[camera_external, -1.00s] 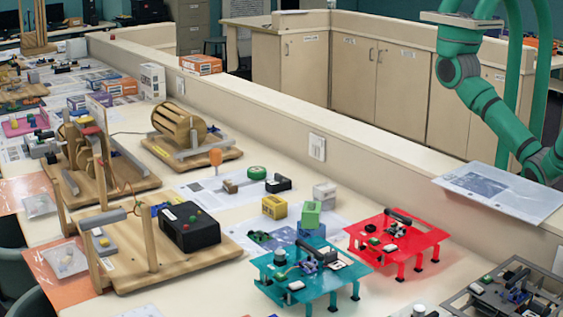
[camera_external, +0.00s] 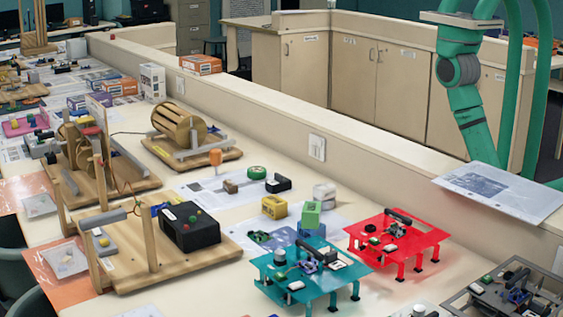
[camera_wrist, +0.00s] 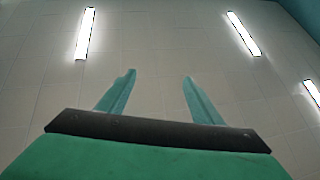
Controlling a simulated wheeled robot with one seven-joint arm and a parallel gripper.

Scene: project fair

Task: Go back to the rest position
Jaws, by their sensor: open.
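My gripper (camera_wrist: 158,88) shows in the wrist view with its two green fingers spread apart. Nothing is between them, and the ceiling lies behind them. In the external view only part of my green arm shows at the upper right, above the far side of the long divider; the gripper itself is not visible there. The arm hangs clear of the table and of the things on it.
A red stand (camera_external: 416,237) and a teal stand (camera_external: 330,275) with small parts are on the table's right part. A green cube (camera_external: 310,215) sits on a blue one. A printed sheet (camera_external: 500,193) lies on the divider (camera_external: 380,165). Cabinets (camera_external: 390,85) stand behind.

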